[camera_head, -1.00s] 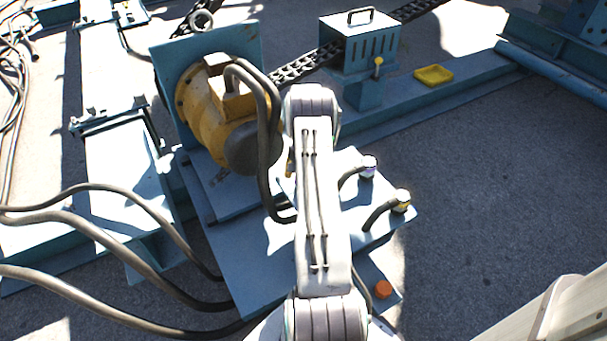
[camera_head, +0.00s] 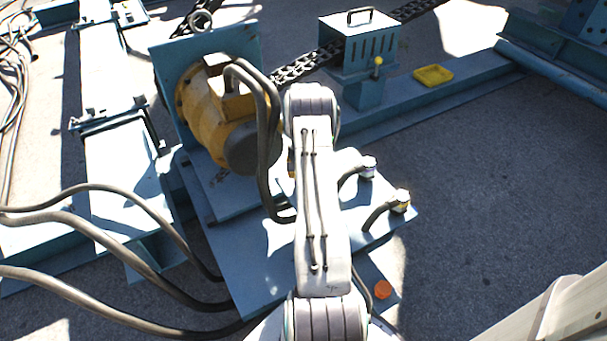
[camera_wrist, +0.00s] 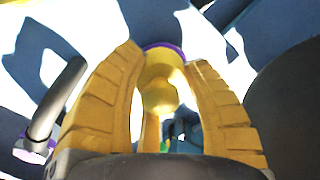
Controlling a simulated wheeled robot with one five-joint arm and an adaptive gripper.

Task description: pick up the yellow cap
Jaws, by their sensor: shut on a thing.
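The yellow cap (camera_wrist: 160,92) is between my gripper's two ribbed yellow fingers in the wrist view. My gripper (camera_wrist: 163,75) is shut on it, with a finger on either side. A purple ring (camera_wrist: 162,46) shows just beyond the cap, close to the pale surface; I cannot tell whether the cap touches it. In the head view my arm hides the cap and nearly all of my gripper.
An orange cap (camera_head: 383,289) lies near the front. A yellow tray (camera_head: 433,75) sits on the blue beam. A yellow motor (camera_head: 213,112) stands left.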

